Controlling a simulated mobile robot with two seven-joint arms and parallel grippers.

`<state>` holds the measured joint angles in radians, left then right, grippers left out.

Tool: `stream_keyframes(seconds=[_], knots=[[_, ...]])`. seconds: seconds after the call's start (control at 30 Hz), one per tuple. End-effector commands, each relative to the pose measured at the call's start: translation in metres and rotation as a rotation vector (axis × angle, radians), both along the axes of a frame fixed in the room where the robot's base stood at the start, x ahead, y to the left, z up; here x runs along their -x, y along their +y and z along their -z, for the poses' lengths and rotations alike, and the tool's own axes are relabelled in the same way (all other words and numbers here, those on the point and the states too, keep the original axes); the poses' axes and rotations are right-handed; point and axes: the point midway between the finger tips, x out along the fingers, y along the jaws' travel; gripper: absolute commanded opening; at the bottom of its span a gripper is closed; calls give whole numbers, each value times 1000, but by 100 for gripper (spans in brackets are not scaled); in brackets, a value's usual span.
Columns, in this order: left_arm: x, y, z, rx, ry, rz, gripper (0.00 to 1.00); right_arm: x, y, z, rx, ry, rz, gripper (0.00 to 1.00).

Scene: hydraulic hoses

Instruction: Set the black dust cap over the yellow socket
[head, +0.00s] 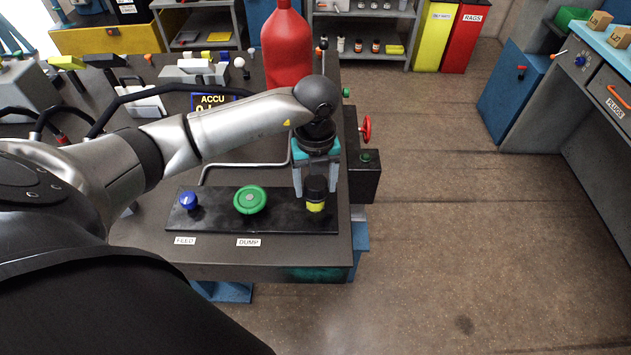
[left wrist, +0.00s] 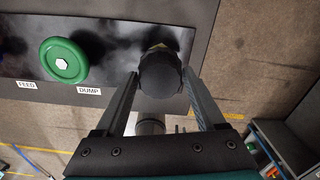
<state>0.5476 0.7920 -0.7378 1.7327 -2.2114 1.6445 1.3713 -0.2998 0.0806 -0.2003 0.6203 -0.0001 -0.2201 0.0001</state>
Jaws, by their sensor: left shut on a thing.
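The black dust cap (head: 316,186) is between the fingers of my left gripper (head: 316,188), which is shut on it above the right end of the black valve plate. The yellow socket (head: 316,206) shows as a band directly below the cap in the head view. The cap hides the socket's top, and I cannot tell whether they touch. My right gripper is in neither view.
A green DUMP handwheel (head: 250,200) and a blue FEED knob (head: 189,200) stand left of the socket on the black plate (head: 280,221). A red cylinder (head: 286,50) stands behind my arm. The bench's right edge is close to the socket. Open floor lies beyond.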

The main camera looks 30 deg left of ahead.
Motion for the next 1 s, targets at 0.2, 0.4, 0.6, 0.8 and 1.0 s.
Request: stream_keyframes(seconds=[0.2,0.4,0.6,0.8,1.0], knots=[[0,0,1,0,0,0,20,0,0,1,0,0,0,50],[0,0,5,0,0,0,20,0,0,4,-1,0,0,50],[0,0,10,1,-1,0,20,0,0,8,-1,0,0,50],[0,0,15,1,-1,0,20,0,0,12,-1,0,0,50],[0,0,20,0,0,0,20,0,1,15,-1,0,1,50]])
